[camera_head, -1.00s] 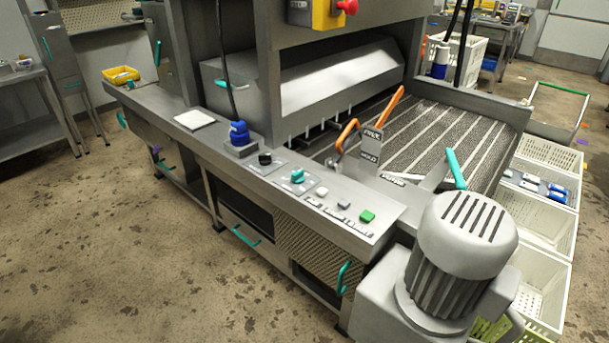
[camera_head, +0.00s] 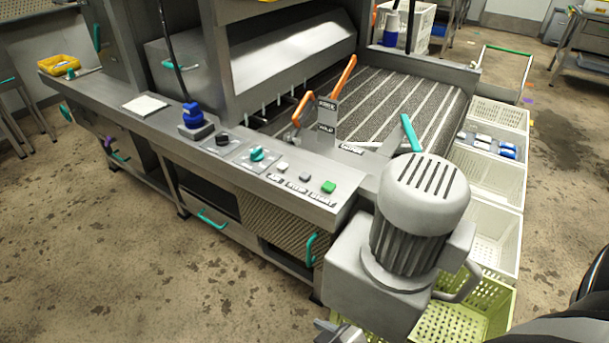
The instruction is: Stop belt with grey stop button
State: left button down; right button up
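A grey metal tip (camera_head: 338,332) at the bottom edge, below the panel's right end, appears to be part of my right gripper. It is mostly cut off, so its opening does not show. My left gripper is not in view.
A teal knob (camera_head: 257,154), a black knob (camera_head: 222,139) and a blue plug (camera_head: 192,114) sit left of the buttons. A large grey motor (camera_head: 425,195) stands just right of the panel. The striped belt (camera_head: 400,105) lies behind. Pale crates (camera_head: 497,178) line the right side.

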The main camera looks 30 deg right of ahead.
grip_shut()
dwell(1.6)
